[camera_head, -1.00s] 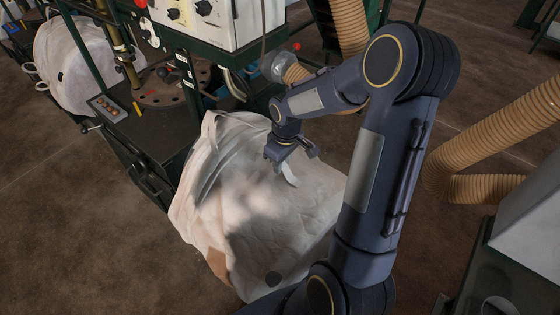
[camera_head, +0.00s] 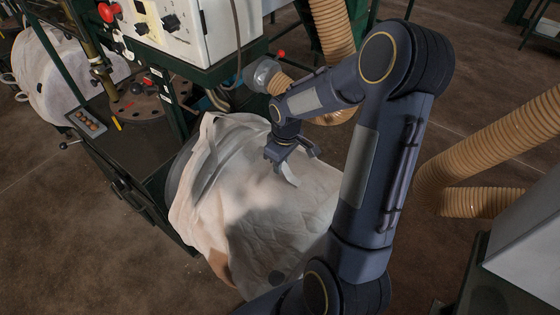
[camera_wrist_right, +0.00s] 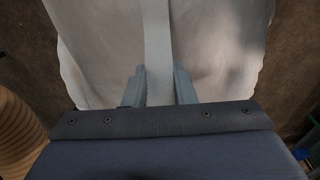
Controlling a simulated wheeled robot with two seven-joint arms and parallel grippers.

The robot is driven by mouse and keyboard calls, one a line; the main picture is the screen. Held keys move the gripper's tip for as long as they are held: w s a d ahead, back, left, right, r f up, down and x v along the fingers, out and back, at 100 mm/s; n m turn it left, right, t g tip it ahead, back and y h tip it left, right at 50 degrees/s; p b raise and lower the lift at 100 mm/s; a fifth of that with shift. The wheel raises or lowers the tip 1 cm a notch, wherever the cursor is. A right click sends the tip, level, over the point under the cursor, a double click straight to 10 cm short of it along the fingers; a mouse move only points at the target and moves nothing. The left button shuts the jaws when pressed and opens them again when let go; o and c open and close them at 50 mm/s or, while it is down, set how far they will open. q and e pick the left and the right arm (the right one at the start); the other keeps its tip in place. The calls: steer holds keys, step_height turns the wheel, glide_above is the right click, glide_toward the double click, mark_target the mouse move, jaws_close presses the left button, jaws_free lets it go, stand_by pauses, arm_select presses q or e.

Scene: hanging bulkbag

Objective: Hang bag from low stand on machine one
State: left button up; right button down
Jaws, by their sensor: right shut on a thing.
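A white fabric bag (camera_head: 275,215) hangs from my right gripper (camera_head: 286,168) in the middle of the head view. My right gripper is shut on a pale strap (camera_head: 291,180) at the top of the bag. In the right wrist view the strap (camera_wrist_right: 158,45) runs between the two fingers (camera_wrist_right: 158,88), with the bag (camera_wrist_right: 215,70) behind it. A green-framed machine (camera_head: 165,165) with a white control box (camera_head: 180,28) stands just left of and behind the bag. The bag overlaps the machine's edge in the picture; whether they touch cannot be told. My left gripper is out of view.
Another white bag (camera_head: 55,80) hangs at the far left. Tan corrugated hoses stand behind my arm (camera_head: 333,35) and at the right (camera_head: 500,145). A grey cabinet (camera_head: 525,260) stands at the lower right. The brown floor (camera_head: 90,250) is clear at the lower left.

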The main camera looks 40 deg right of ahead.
mark_target(252, 152)
steer(key=shift+w+r, duration=0.1)
steer(key=shift+w, duration=0.2)
stand_by(0.4)
steer(key=shift+w+a, duration=0.15)
steer(key=shift+w, duration=0.1)
steer(key=shift+w, duration=0.15)
stand_by(0.6)
steer(key=shift+w+a, duration=0.3)
steer(key=shift+w, duration=0.65)
steer(key=shift+w+a, duration=0.25)
steer(key=shift+w, duration=0.8)
steer(key=shift+w+a, duration=0.1)
steer(key=shift+w+a, duration=0.2)
steer(key=shift+w, duration=0.5)
steer(key=shift+w+a, duration=0.2)
steer(key=shift+w, duration=0.55)
steer(key=shift+w+a, duration=0.2)
steer(key=shift+w, duration=0.5)
steer(key=shift+w+a+r, duration=0.1)
steer(key=shift+w+r, duration=0.1)
steer(key=shift+w, duration=0.05)
